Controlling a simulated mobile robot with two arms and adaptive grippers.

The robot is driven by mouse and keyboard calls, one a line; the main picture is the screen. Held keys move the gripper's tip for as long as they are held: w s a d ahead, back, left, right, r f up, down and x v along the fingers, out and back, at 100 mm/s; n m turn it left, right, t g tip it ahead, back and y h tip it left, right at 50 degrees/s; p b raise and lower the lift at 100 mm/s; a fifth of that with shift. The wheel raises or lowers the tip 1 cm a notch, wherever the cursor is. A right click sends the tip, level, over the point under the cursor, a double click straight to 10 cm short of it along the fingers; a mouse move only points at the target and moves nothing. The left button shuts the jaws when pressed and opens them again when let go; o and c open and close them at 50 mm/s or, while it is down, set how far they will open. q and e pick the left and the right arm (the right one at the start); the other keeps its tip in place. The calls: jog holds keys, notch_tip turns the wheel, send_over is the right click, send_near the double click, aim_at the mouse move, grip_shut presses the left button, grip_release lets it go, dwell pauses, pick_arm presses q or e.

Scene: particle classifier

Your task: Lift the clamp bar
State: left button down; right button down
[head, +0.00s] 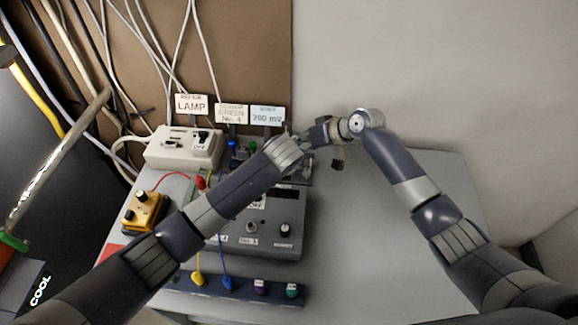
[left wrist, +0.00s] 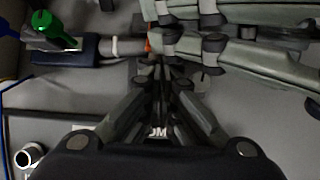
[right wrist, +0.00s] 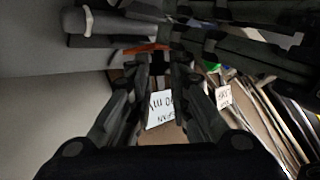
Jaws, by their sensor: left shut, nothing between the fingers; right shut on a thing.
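My right gripper (head: 308,138) reaches in from the right at the back of the grey console. Its fingertips also show in the left wrist view (left wrist: 158,44). They are shut on a small orange-ended grey bar (left wrist: 126,46), which looks like the clamp bar. The orange part (right wrist: 146,51) crosses just past the fingertips in the right wrist view. My left gripper (left wrist: 160,75) is shut and empty, just beside the right one; in the head view the two overlap. In the head view the bar is mostly hidden by the grippers.
The console (head: 262,236) has several knobs and plugs in front. A white lamp box (head: 184,150) and an orange box (head: 146,210) stand to the left. Signs, such as the 200 mV card (head: 267,115), stand behind. The table's right side (head: 355,235) is clear.

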pick_arm(q)
jog(key=shift+w+r, duration=0.35)
jog(key=shift+r, duration=0.15)
pick_arm(e)
jog(key=c, duration=1.6)
grip_release()
pick_arm(q)
jog(key=shift+w, duration=0.1)
pick_arm(e)
jog(key=shift+o, duration=0.7)
jog(key=shift+a+f, duration=0.1)
jog(key=shift+f, duration=0.1)
jog(key=shift+s, duration=0.1)
